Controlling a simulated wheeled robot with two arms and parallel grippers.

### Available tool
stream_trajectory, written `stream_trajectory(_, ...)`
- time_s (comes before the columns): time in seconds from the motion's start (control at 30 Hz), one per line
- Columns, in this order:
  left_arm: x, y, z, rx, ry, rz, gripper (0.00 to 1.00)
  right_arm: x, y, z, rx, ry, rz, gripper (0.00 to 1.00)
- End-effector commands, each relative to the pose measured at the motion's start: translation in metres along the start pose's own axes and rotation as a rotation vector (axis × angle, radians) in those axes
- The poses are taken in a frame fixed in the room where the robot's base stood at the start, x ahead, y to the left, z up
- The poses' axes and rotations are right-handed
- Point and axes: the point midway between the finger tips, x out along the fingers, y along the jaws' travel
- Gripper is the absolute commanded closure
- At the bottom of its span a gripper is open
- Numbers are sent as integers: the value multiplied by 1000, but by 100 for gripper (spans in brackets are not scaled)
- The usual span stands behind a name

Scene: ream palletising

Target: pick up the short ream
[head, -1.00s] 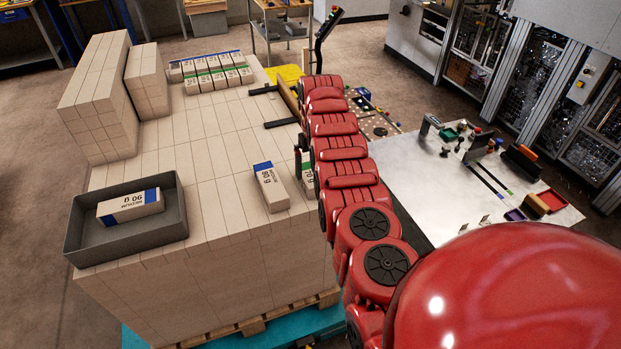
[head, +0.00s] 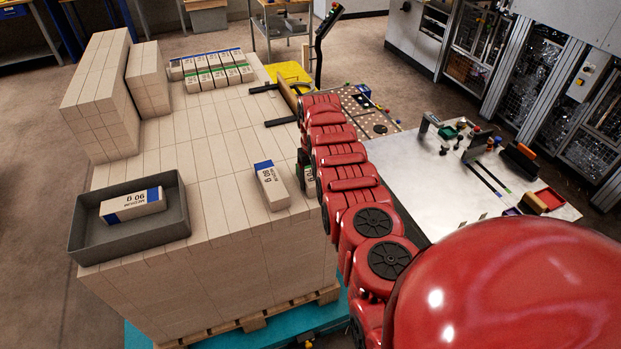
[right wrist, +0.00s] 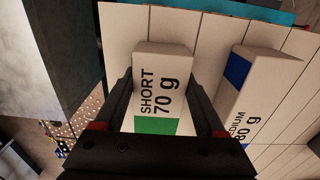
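The short ream (right wrist: 163,85) is a pale block marked "SHORT 70 g" with a green band. In the right wrist view it lies between the fingers of my right gripper (right wrist: 168,102). The fingers are open, one on each side of it, with a narrow gap showing on the right. In the head view only a sliver of the short ream (head: 310,183) shows behind my red right arm, and the right gripper (head: 304,170) is mostly hidden there. My left gripper is in neither view.
A medium ream with a blue band (head: 271,186) lies just left of the short one; it also shows in the right wrist view (right wrist: 258,80). A grey tray (head: 86,240) holding another medium ream stands at the stack's near left corner. Several banded reams (head: 212,72) stand at the back.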

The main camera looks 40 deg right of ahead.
Motion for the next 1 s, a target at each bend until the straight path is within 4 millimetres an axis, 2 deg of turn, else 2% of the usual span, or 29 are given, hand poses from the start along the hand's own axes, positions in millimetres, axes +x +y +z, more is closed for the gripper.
stream_trajectory(0.03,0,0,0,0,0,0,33,0,0,0,0,0,0,58)
stream_trajectory(0.27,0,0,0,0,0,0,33,0,0,0,0,-1,0,99)
stream_trajectory(0.67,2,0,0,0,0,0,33,-5,-1,0,-1,-1,-1,100)
stream_trajectory(0.87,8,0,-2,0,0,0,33,-26,-1,0,-1,1,0,100)
stream_trajectory(1.0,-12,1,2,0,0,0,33,-51,0,-2,-2,9,1,100)
